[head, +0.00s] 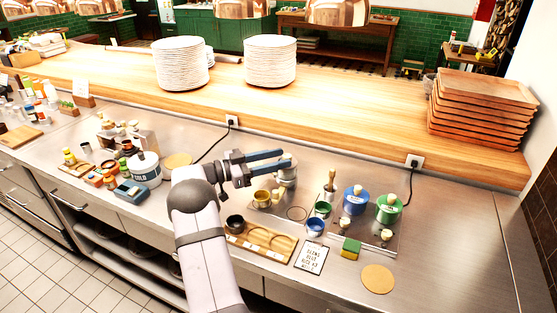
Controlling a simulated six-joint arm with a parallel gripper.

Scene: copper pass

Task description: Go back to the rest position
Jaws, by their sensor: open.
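My gripper (285,160) is open, its two dark blue-grey fingers pointing right above the steel counter (460,240). My arm reaches up from the bottom of the view. A pale cylindrical container (287,177) shows just under and behind the fingertips; I cannot tell whether they touch it. No object is clearly held between the fingers. My gripper is left of a blue canister (354,200) and a green canister (389,208).
A wooden tray (275,250) with cup recesses, a dark cup (235,224), a yellow cup (261,198), a blue cup (315,227) and a sponge (350,249) crowd nearby. A white COLD pot (146,169) stands left. Plate stacks (180,64) occupy the raised wooden shelf. The counter's right end is clear.

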